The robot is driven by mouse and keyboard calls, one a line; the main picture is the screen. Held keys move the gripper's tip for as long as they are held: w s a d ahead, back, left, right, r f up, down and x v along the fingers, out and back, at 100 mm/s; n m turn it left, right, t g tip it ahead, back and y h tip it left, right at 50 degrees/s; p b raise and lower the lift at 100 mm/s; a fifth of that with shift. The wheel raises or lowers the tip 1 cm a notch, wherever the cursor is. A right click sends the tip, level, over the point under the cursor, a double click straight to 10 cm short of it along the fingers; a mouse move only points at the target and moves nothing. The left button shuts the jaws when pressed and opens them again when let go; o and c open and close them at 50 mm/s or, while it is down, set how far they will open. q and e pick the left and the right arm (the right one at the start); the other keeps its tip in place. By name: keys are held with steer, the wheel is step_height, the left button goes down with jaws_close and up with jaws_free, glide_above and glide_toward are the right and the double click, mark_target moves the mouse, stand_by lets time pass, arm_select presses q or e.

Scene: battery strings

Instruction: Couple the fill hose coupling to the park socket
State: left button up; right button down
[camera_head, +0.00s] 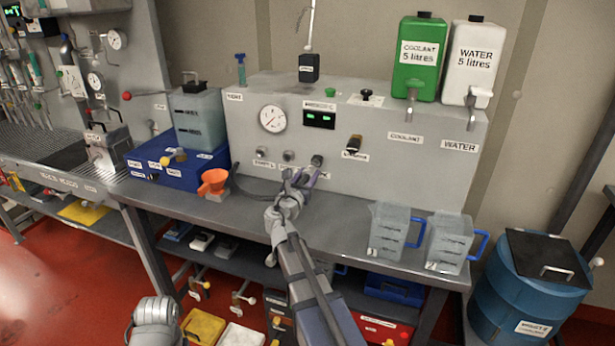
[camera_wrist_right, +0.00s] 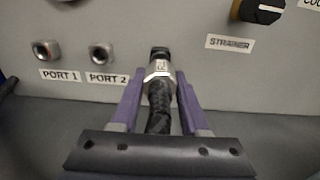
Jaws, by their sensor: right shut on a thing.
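My right gripper (camera_head: 302,180) is in front of the grey panel, with its purple fingers closed around the fill hose coupling. In the right wrist view the metal coupling (camera_wrist_right: 158,72) sits between the fingertips (camera_wrist_right: 160,80), with a black braided hose (camera_wrist_right: 159,108) running back from it. The coupling points at the panel, right of the sockets marked PORT 1 (camera_wrist_right: 46,50) and PORT 2 (camera_wrist_right: 102,54). Its dark front end lies at or close to the panel; I cannot tell whether it is seated. The park socket and its label are not clearly visible behind it. My left gripper is out of view.
A STRAINER knob (camera_wrist_right: 258,10) is right of the coupling. Two clear jugs with blue handles, one (camera_head: 388,232) and another (camera_head: 447,242), stand at the right. The bench between funnel and jugs is mostly clear.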

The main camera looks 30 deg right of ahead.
mark_target(303, 183)
steer(key=shift+x, duration=1.65)
steer(key=shift+c, duration=1.6)
jaws_free()
steer(key=v, duration=0.7)
steer(key=shift+s+a, duration=0.3)
